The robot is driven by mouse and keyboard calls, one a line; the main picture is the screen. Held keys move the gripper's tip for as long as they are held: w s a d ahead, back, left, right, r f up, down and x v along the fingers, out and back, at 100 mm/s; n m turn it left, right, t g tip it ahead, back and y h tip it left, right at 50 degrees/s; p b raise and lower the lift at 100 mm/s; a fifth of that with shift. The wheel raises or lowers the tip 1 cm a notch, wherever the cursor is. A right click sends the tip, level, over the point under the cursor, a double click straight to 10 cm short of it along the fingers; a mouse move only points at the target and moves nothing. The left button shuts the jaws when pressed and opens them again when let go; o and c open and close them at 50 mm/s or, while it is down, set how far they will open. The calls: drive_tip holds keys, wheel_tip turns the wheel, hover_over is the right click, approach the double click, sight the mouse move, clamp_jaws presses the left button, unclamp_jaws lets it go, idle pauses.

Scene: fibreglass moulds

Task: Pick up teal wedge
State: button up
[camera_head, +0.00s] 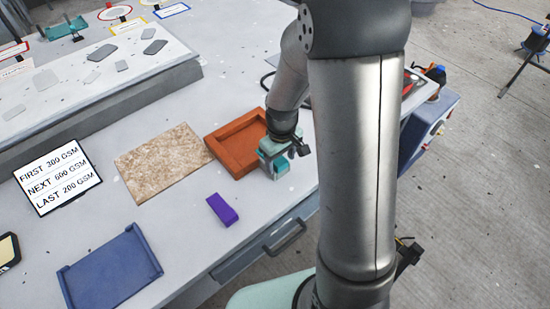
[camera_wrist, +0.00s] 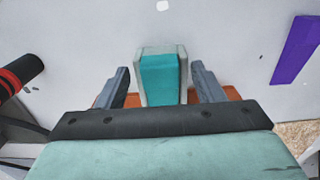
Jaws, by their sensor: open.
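The teal wedge (camera_wrist: 160,80) stands upright in the wrist view, with pale grey strips along both its sides. It lies between the two dark fingers of my gripper (camera_wrist: 163,84), with a clear gap on each side. My gripper is open and holds nothing. In the head view my gripper (camera_head: 276,166) is low over the table, at the right front corner of the orange-brown tray (camera_head: 214,151). There the gripper and arm largely hide the wedge, and I cannot tell its outline apart from the gripper.
A purple block (camera_head: 222,210) lies in front of the tray. A speckled tan board (camera_head: 162,162), a blue tray (camera_head: 108,272) and a sign (camera_head: 57,178) lie to the left. A raised grey slab (camera_head: 110,95) with flat pieces is at the back left. Bare table surrounds the purple block.

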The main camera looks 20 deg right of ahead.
drive_tip(key=shift+f, duration=0.1)
drive_tip(key=c, duration=1.1)
